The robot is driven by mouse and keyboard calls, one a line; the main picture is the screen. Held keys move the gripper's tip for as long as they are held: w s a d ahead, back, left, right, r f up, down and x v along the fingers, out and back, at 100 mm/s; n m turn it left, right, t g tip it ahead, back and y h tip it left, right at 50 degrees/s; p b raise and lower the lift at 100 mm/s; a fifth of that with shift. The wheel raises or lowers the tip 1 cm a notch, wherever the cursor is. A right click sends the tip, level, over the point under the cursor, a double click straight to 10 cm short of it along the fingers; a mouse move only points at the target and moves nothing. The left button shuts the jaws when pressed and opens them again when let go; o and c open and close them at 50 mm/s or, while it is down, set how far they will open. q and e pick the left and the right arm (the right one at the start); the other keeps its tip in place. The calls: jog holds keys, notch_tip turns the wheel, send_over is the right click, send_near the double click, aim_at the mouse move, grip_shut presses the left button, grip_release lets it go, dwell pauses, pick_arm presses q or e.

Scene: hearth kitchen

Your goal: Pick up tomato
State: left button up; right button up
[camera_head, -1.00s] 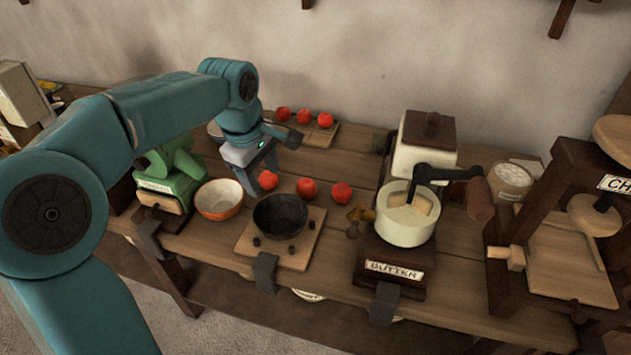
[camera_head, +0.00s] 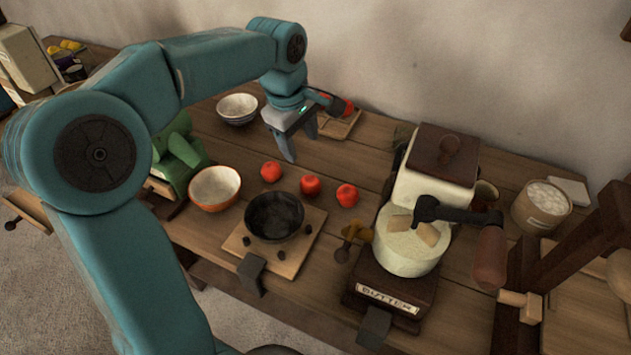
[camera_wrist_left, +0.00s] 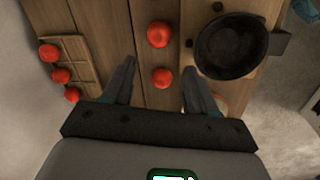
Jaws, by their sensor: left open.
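Three red tomatoes lie in a row on the wooden table in the head view: a left one (camera_head: 271,171), a middle one (camera_head: 310,185) and a right one (camera_head: 347,195). My left gripper (camera_head: 302,147) is open and empty, fingers pointing down, just behind the left and middle tomatoes. In the left wrist view, one tomato (camera_wrist_left: 162,77) shows between the open fingers (camera_wrist_left: 159,68), and another tomato (camera_wrist_left: 158,34) is farther up. Neither is touched as far as I can see. More tomatoes (camera_wrist_left: 61,75) sit on a wooden board (camera_wrist_left: 83,62). My right gripper is not in view.
A black bowl (camera_head: 274,216) stands on a small wooden board (camera_head: 299,252) in front of the tomatoes. An orange-rimmed bowl (camera_head: 215,188) and a green device (camera_head: 178,155) are left. A butter churn (camera_head: 405,255) stands right. A white bowl (camera_head: 237,108) is behind.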

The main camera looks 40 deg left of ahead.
pick_arm(q)
jog(key=b, duration=0.1)
send_over(311, 185)
jog(key=s, duration=0.2)
notch_tip(311, 185, down, 10)
jog(key=shift+w+d+f, duration=0.1)
jog(key=shift+d, duration=0.05)
jog(key=f, duration=0.2)
jog(key=w+f, duration=0.1)
jog(key=f, duration=0.2)
jog(key=shift+w+a+f, duration=0.2)
jog(key=shift+w+f, duration=0.1)
jog(key=shift+s+r, duration=0.1)
jog(key=shift+c, duration=0.7)
jog(key=c, duration=0.6)
